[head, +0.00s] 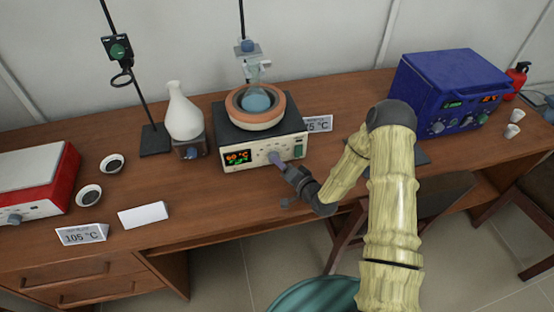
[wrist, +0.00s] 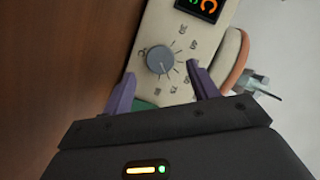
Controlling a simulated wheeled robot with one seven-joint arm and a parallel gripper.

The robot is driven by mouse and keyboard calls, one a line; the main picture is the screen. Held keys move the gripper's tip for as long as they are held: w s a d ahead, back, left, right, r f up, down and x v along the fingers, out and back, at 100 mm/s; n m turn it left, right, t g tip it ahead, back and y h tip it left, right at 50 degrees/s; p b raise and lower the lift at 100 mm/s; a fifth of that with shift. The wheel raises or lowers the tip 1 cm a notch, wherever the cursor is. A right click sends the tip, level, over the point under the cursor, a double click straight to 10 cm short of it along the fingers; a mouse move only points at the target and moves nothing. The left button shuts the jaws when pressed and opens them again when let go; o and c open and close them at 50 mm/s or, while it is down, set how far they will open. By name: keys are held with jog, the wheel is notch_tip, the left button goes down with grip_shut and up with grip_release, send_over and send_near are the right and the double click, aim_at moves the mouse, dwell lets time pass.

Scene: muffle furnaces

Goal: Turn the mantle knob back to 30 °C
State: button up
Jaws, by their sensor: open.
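The heating mantle (head: 262,135) stands on the bench, a cream box with a dark top and an orange-rimmed bowl holding a flask of blue liquid (head: 257,99). Its lit display (head: 238,157) appears to read 60 °C in the head view. The grey mantle knob (wrist: 160,60) shows in the wrist view with marks around it; I cannot read its setting for sure.
A white flask (head: 183,112) and a stand are left of the mantle. A red-sided hotplate (head: 40,180), two small dishes and a 105 °C card (head: 82,234) lie further left. A blue furnace (head: 452,90) stands right. A chair (head: 375,215) is by the bench front.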

jog(key=x, duration=0.4)
jog(key=shift+w+f, duration=0.1)
jog(key=c, duration=1)
